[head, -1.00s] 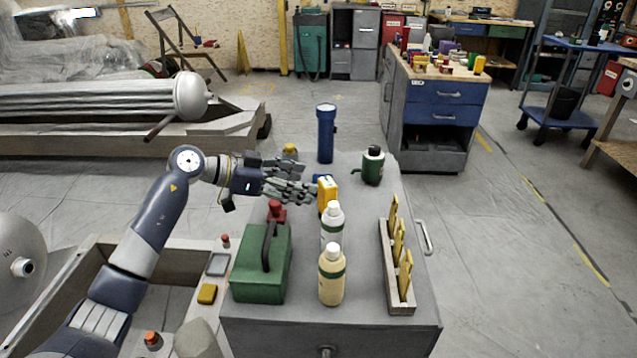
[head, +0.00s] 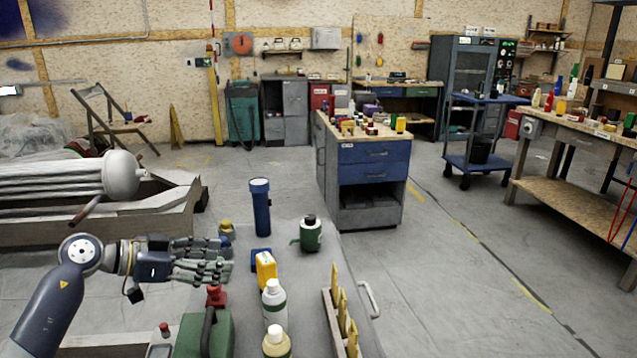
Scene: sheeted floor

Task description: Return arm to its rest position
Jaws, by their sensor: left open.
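My left arm comes in from the lower left. My left gripper (head: 215,262) is open and empty, at the left edge of the grey cabinet top (head: 300,285). It is just left of a yellow box (head: 265,270) and above the red-capped part of a green can (head: 207,332). Whether it touches anything there is hard to tell. My right arm and gripper are not in view.
On the cabinet top stand a blue flashlight (head: 261,207), a green canister (head: 309,235), two bottles, one white (head: 274,304) and one cream (head: 277,345), and a rack (head: 334,322) with yellow pieces. A blue-drawer workbench (head: 370,175) stands beyond. Floor at right is clear.

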